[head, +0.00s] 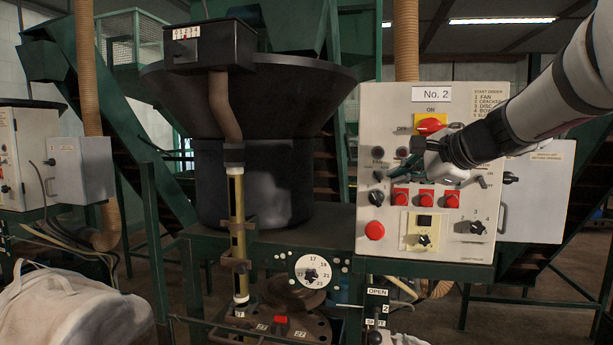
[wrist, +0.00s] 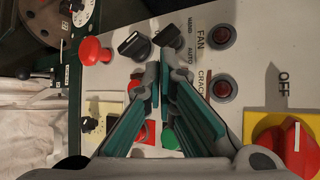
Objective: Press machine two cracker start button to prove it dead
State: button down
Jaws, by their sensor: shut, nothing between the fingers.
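The machine two control panel (head: 385,250) is cream, with a "No. 2" plate on top. My gripper (head: 437,165) is in front of its middle and covers part of the button rows. In the wrist view my gripper's fingers (wrist: 159,75) are shut and empty, with their tips over the panel beside the selector knobs. A "CRACK..." label (wrist: 204,85) and its dark red lamp (wrist: 222,88) show right of the fingers. A green button (wrist: 170,136) shows partly between the fingers. The cracker start button cannot be told apart for certain; contact with the panel cannot be told.
A red rotary switch (head: 430,125) sits on a yellow plate, ON above, OFF left. Red push buttons (head: 425,199) and a red mushroom button (head: 375,230) are lower. A grey box (head: 535,200) stands right. A white bag (head: 75,305) lies lower left.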

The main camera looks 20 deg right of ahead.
jog(key=shift+w+d, duration=0.25)
jog(key=shift+w, duration=0.1)
dwell(0.5)
jog(key=shift+s, duration=0.1)
jog(key=shift+s+a, duration=0.45)
jog(key=shift+s, duration=0.15)
jog(key=s+a, duration=0.1)
jog(key=s, duration=0.1)
jog(key=s+a, duration=0.2)
jog(key=shift+s, duration=0.1)
dwell(0.5)
dwell(0.5)
